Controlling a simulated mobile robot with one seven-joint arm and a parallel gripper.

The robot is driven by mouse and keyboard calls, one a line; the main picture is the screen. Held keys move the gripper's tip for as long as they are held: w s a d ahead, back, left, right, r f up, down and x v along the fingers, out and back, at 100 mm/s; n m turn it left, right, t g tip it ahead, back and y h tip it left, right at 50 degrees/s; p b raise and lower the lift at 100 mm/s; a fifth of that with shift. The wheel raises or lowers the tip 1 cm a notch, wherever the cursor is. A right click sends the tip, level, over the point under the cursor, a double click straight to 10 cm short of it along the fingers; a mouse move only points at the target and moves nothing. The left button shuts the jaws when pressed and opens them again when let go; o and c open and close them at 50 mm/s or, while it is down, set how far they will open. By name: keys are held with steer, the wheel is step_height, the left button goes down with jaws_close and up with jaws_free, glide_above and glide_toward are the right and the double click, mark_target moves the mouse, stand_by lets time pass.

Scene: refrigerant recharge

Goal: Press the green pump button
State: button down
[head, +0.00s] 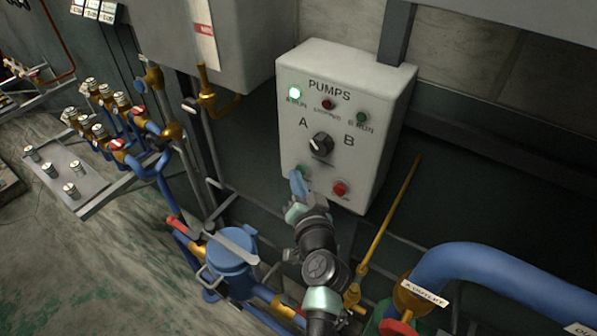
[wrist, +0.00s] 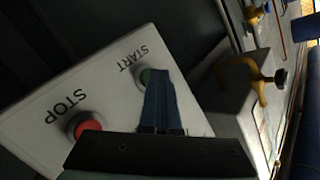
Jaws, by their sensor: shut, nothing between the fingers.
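The green START button (head: 304,171) is at the lower left of the white PUMPS panel (head: 375,110), partly hidden by my gripper (head: 296,178). In the wrist view the green button (wrist: 146,75) shows beside the tips of my gripper (wrist: 159,76). My blue fingers are shut together with nothing between them. The tips overlap the button's edge in the picture; I cannot tell whether they touch it or press it. The lamp marked A RUN (head: 294,93) glows bright green at the panel's upper left.
The red STOP button (head: 340,188) is just right of the green one; it also shows in the wrist view (wrist: 87,127). A black A/B selector knob (head: 321,145) sits above them. A yellow rod (head: 391,212) and blue pipe (head: 480,272) lie to the right, a blue canister (head: 232,255) to the left.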

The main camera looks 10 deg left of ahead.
steer(key=shift+s+a+p, duration=0.3)
steer(key=shift+s+a, duration=0.05)
steer(key=shift+s, duration=0.5)
steer(key=s, duration=0.1)
steer(key=s+a+p, duration=0.1)
steer(key=s, duration=0.1)
steer(key=s+a, duration=0.1)
steer(key=shift+s+p, duration=0.3)
steer(key=shift+d, duration=0.1)
stand_by(0.7)
